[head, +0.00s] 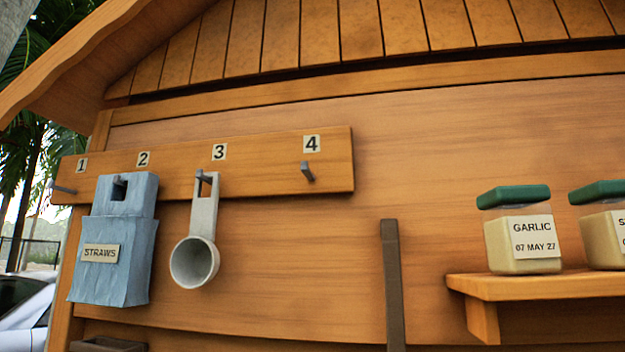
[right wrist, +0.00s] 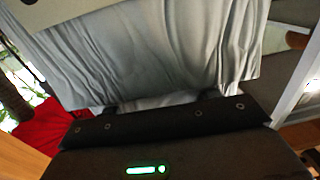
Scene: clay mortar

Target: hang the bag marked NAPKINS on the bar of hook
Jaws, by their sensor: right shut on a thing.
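A pale grey cloth bag (right wrist: 150,55) fills the upper middle of the right wrist view. My right gripper (right wrist: 165,112) is shut on it; the folds hide the fingertips. I cannot read a NAPKINS mark on it. The wooden hook rail (head: 255,172) crosses the left half of the head view, with number labels 1 to 4. The hook under 1 (head: 64,190) and the hook under 4 (head: 307,171) are bare. Neither of my grippers shows in the head view.
A blue STRAWS bag (head: 112,240) hangs on hook 2 and a grey scoop (head: 195,250) on hook 3. A dark upright strip (head: 392,285) stands below and right of 4. A GARLIC jar (head: 520,232) sits on the right shelf (head: 545,283). A red surface (right wrist: 50,128) shows near my right wrist.

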